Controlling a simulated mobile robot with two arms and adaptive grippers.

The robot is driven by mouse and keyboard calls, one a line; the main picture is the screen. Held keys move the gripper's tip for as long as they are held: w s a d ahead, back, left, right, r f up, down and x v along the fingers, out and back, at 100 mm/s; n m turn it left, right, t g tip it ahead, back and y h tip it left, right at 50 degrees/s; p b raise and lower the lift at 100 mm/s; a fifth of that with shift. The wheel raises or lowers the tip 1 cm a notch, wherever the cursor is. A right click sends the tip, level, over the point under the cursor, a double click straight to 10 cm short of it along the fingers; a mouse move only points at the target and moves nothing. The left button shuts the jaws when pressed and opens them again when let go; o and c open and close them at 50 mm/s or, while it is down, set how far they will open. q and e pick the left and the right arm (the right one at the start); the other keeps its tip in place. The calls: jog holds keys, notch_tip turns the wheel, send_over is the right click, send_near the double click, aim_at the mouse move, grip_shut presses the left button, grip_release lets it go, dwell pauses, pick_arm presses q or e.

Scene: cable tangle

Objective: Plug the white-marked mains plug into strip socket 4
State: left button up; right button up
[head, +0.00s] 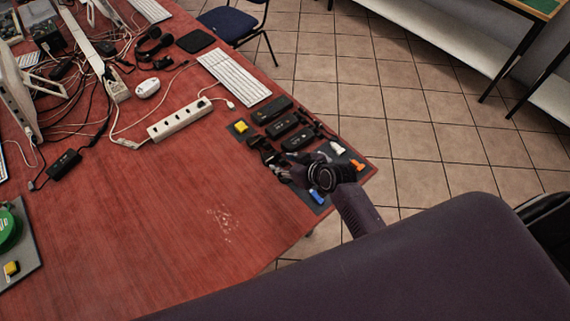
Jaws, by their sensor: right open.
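A white power strip (180,118) with several sockets lies on the red table; its socket numbers are too small to read. A dark mat (237,132) near the table's right corner holds black power bricks and small coloured pieces. A small white piece (337,147) lies at the mat's right side; I cannot tell whether it is the white-marked plug. My right gripper (268,158) is open over the mat's near part, its fingers towards the left, beside the black bricks. It hides part of the mat, and I cannot tell whether it touches anything. My left gripper is not in view.
A white keyboard (234,78), a mouse (147,88) and a second strip (117,88) lie beyond the power strip. Tangled cables and a black adapter (64,165) are at the left. A grey mat (28,250) holds green tape. The near middle of the table is clear.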

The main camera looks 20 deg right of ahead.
aim_at(271, 160)
jog(key=b+x, duration=0.5)
jog(key=x, duration=0.1)
jog(key=shift+s+f, duration=0.1)
jog(key=shift+f, duration=0.05)
jog(key=shift+b+x, duration=0.9)
jog(key=shift+x, duration=0.35)
grip_shut()
notch_tip(271, 160, up, 7)
jog(key=p, duration=0.7)
